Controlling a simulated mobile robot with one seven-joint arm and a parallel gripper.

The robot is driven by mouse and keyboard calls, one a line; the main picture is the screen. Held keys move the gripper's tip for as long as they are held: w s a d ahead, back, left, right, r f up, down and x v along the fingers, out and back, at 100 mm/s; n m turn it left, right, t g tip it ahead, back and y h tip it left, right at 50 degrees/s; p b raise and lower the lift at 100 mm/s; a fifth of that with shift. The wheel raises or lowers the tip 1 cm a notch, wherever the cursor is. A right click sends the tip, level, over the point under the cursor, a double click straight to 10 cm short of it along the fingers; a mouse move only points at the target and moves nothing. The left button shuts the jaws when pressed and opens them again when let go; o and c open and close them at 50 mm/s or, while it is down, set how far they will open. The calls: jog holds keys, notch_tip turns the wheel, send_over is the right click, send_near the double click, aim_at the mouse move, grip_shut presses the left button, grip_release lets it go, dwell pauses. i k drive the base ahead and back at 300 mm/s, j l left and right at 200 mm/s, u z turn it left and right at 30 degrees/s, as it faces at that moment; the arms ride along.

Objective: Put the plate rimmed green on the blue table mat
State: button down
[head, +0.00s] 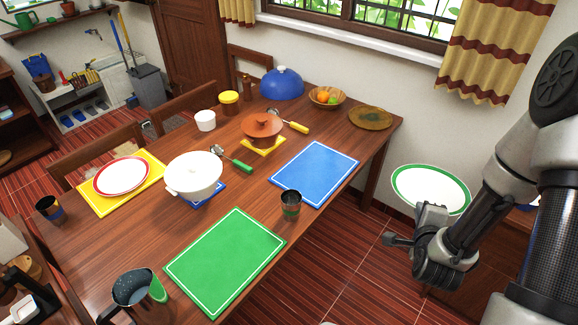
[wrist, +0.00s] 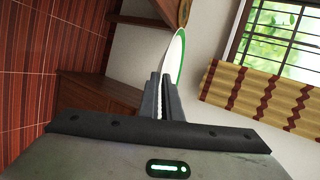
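The plate rimmed green (head: 431,188) is white with a green rim. My gripper (head: 432,215) is shut on its near edge and holds it in the air to the right of the table. In the wrist view the plate (wrist: 177,60) shows edge-on beyond the fingers (wrist: 165,95). The blue table mat (head: 314,172) lies flat on the wooden table, toward its right edge, with its surface bare. The plate is apart from the mat, and floor shows between the table and the plate.
A dark cup (head: 291,204) stands by the blue mat's near corner. A green mat (head: 225,262) lies nearer. A brown pot (head: 262,129), a yellow-handled utensil (head: 296,127), a fruit bowl (head: 326,97) and a round board (head: 370,118) are farther back. A red-rimmed plate (head: 121,177) is on a yellow mat.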

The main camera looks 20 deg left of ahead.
aim_at(315, 170)
jog(key=i+l+u, duration=0.15)
jog(key=u, duration=0.25)
jog(key=i+l+u, duration=0.25)
jog(key=u, duration=0.15)
jog(key=i+l+u, duration=0.4)
jog(key=k+j, duration=0.1)
